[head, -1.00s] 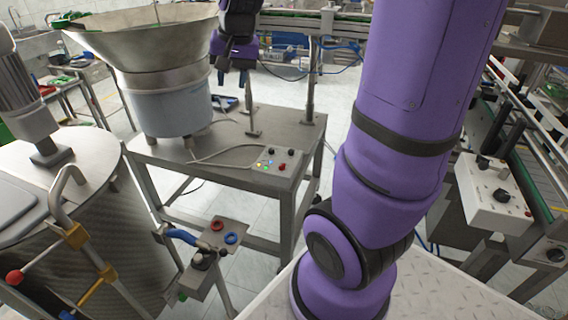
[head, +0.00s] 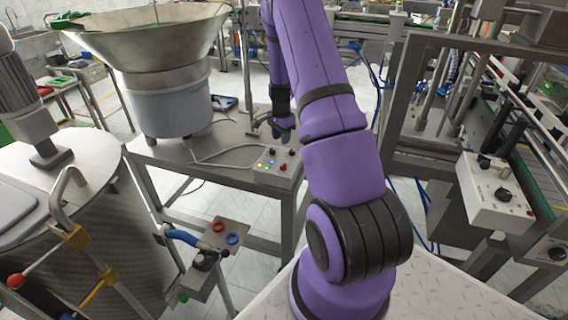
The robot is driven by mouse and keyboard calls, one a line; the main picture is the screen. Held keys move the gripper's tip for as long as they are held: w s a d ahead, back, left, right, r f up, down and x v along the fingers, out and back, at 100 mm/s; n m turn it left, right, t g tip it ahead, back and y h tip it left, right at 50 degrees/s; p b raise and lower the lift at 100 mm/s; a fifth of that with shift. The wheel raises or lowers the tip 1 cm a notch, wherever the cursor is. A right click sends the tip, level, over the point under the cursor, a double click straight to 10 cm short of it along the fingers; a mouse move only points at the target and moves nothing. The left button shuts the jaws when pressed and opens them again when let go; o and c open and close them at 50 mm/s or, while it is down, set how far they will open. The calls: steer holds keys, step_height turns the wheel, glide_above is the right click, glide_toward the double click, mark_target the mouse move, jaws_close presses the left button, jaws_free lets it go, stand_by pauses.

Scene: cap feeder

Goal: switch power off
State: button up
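A small grey control box (head: 273,176) sits on the front right corner of the metal table. Its top carries several small coloured lights on the left, black knobs, and a red button (head: 283,167) on the right. My gripper (head: 279,134) hangs pointing down just behind and above the box, near its rear knobs. The gripper is small and dark here, and whether its fingers are apart cannot be made out. Contact with the box also cannot be told.
The steel feeder bowl (head: 150,45) stands on the left of the metal table (head: 170,155). A cable runs from the box across the table. A valve stand (head: 205,262) is in front, a second control box (head: 495,192) at right.

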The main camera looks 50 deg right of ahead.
mark_target(283, 167)
steer(key=shift+m, duration=0.3)
steer(key=f, duration=0.8)
steer(key=d+f, duration=0.1)
steer(key=f, duration=0.3)
steer(key=shift+s+f, duration=0.25)
steer(key=shift+f, duration=0.05)
jaws_close()
